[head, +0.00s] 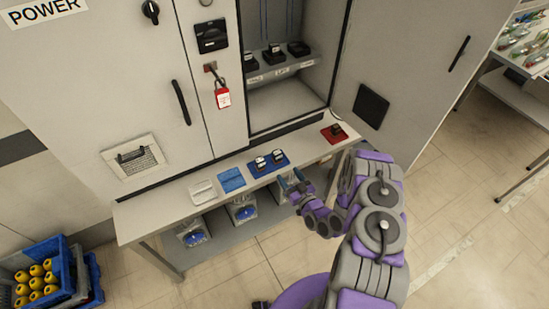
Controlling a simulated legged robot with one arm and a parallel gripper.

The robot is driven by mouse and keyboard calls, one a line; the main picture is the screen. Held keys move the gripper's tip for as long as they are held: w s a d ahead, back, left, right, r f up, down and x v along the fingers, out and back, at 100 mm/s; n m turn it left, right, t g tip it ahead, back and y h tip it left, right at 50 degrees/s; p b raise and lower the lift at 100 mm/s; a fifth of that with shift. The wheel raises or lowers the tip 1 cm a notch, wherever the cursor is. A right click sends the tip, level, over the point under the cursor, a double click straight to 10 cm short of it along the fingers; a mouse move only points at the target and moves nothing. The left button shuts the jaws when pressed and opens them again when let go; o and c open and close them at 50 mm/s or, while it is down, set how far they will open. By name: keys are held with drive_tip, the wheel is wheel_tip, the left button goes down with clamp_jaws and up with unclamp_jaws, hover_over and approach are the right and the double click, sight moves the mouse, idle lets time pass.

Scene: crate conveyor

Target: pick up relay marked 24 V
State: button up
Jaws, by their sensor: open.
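Two small black-and-white relays, a left one (261,163) and a right one (278,156), stand on a blue mat (254,171) on the narrow bench. Another small dark relay-like part (336,129) sits on a red mat (326,136) at the bench's right end. The markings are too small to read, so I cannot tell which is 24 V. My gripper (291,180) is open and looks empty, at the bench's front edge, just in front of and right of the blue mat's relays.
The bench (150,217) also holds a white item (202,192) and a folded blue cloth (232,180). Behind it stands an open cabinet with black devices on a shelf (285,69). A red lockout tag (223,97) hangs there. Blue crates (62,262) stand lower left.

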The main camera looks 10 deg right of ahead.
sight(279, 156)
drive_tip(key=x, duration=0.2)
drive_tip(key=b+x, duration=0.1)
drive_tip(key=x, duration=0.4)
drive_tip(key=shift+w+d, duration=0.3)
drive_tip(key=shift+d, duration=0.05)
drive_tip(key=shift+w+a+b, duration=0.4)
drive_tip(key=shift+w+b, duration=0.05)
drive_tip(key=shift+w, duration=0.05)
drive_tip(key=w+b, duration=0.1)
drive_tip(key=w, duration=0.3)
drive_tip(key=shift+w+d, duration=0.1)
drive_tip(key=shift+a, duration=0.45)
drive_tip(key=shift+c, duration=1.2)
drive_tip(key=shift+d, duration=0.3)
drive_tip(key=c, duration=0.8)
drive_tip(key=shift+c, duration=0.2)
drive_tip(key=shift+a+r, duration=0.1)
drive_tip(key=shift+a, duration=0.05)
